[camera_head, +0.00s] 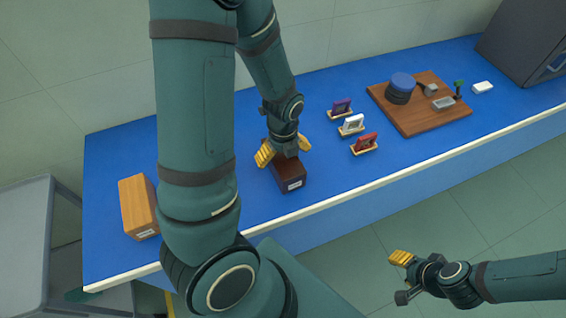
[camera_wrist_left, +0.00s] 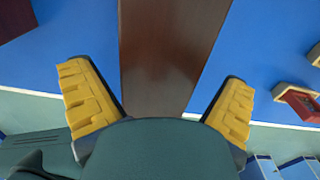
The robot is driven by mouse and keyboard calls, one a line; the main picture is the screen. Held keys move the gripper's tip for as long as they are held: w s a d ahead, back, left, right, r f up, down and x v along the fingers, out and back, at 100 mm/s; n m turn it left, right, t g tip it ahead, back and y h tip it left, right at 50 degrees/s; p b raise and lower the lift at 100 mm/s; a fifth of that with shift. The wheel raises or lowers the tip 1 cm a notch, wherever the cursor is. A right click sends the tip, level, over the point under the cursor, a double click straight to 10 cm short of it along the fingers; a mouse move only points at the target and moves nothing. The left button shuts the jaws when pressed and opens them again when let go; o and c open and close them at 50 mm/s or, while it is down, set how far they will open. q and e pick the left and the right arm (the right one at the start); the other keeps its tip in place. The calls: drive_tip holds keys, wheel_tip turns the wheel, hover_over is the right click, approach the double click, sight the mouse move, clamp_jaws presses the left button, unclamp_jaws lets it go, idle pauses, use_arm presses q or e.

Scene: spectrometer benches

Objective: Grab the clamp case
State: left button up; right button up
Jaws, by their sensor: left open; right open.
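A dark brown box (camera_head: 290,174) with a white label on its front end lies on the blue bench. A light wooden box (camera_head: 138,205), also labelled, stands at the bench's left end. I cannot read the labels, so which is the clamp case is not clear. My left gripper (camera_head: 284,151) is open over the dark box. In the left wrist view the dark box (camera_wrist_left: 165,60) lies between the spread yellow fingers, with gaps on both sides. My right gripper (camera_head: 402,272) is open and empty, out in front of the bench over the floor.
Three small framed pieces, purple (camera_head: 341,108), white (camera_head: 351,125) and red (camera_head: 364,144), stand on wooden bases right of the dark box. A brown board (camera_head: 425,117) with a blue-topped round stack (camera_head: 400,88) lies further right. Bare bench separates the two boxes.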

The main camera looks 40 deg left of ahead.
use_arm(q)
wheel_tip(320, 180, down, 2)
drive_tip(key=c, duration=1.2)
